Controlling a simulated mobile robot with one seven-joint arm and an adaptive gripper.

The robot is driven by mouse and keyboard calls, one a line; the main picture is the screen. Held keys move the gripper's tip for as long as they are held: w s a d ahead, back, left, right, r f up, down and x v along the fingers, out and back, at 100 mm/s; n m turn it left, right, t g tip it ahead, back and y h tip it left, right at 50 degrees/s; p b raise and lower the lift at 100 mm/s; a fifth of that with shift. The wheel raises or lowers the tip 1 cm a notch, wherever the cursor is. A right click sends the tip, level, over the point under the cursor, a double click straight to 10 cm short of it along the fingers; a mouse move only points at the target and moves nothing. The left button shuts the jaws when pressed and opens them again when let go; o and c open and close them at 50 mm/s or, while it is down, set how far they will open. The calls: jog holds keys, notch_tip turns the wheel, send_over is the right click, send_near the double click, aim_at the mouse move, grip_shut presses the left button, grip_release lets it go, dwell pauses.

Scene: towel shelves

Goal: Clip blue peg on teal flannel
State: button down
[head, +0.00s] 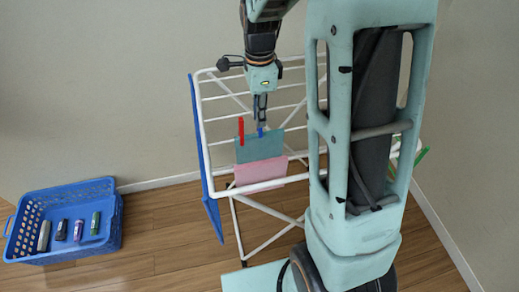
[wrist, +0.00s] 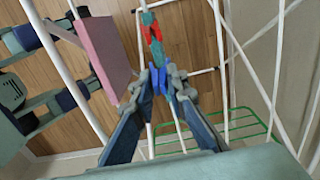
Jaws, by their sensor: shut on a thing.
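The teal flannel (head: 262,151) hangs over a rail of the white drying rack. In the wrist view its top edge (wrist: 147,18) shows as a narrow strip. A red peg (head: 241,131) stands on it at its left side; it also shows in the wrist view (wrist: 153,34). My gripper (head: 261,123) points down over the flannel's right part, shut on the blue peg (wrist: 160,81). The blue peg (head: 260,132) is at the flannel's top edge; I cannot tell whether it grips the cloth.
A pink flannel (head: 262,172) hangs in front of the teal one. A blue basket (head: 110,230) with several rolled items stands on the floor at left.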

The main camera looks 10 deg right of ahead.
jog(key=shift+f+b, duration=0.65)
jog(key=shift+f, duration=0.45)
dwell(0.4)
jog(key=c, duration=1.5)
grip_release()
jog(key=shift+r+p, duration=2.85)
jog(key=shift+r, duration=0.7)
